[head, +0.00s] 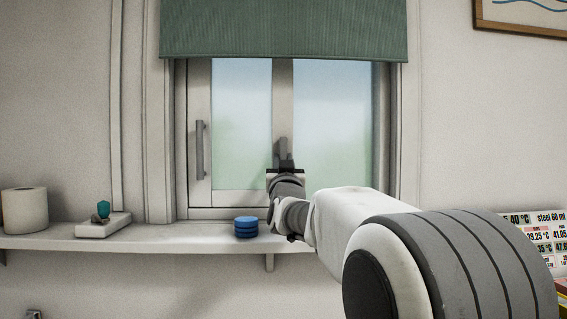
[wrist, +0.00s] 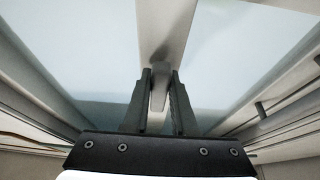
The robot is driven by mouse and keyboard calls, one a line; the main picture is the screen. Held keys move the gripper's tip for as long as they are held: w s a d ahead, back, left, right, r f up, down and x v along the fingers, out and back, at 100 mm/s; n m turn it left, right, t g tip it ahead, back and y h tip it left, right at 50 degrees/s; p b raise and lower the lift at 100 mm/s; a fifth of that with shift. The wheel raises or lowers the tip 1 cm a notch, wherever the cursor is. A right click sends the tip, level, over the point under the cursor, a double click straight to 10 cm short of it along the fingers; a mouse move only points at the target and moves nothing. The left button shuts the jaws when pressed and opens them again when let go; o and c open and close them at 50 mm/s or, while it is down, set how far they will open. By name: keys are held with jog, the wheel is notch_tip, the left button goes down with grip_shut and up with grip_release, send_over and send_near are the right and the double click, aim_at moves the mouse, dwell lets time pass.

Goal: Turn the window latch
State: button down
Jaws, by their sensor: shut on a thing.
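The window (head: 241,120) has two panes with a grey centre post between them. The window latch is a small grey lever on the centre post; it shows in the head view (head: 283,146), pointing up, just above my gripper (head: 286,165). In the wrist view the latch (wrist: 158,98) sits between the two dark fingers of my gripper (wrist: 159,85), which are shut on it. The lower part of the latch is hidden by my gripper in the head view.
A green blind (head: 283,28) hangs over the window top. A vertical handle (head: 199,148) is on the left sash. The shelf (head: 180,243) below holds a toilet roll (head: 24,210), a white block with a teal knob (head: 104,225) and stacked blue discs (head: 246,227).

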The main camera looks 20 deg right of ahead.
jog(key=shift+r, duration=0.1)
jog(key=c, duration=0.7)
grip_release()
jog(key=s+a, duration=0.1)
jog(key=s, duration=0.3)
jog(key=s+a+f, duration=0.1)
jog(key=s+a, duration=0.1)
jog(key=s, duration=0.3)
jog(key=s+a+p, duration=0.1)
jog(key=s, duration=0.4)
jog(key=shift+s+a+f, duration=0.1)
jog(key=shift+a+f, duration=0.05)
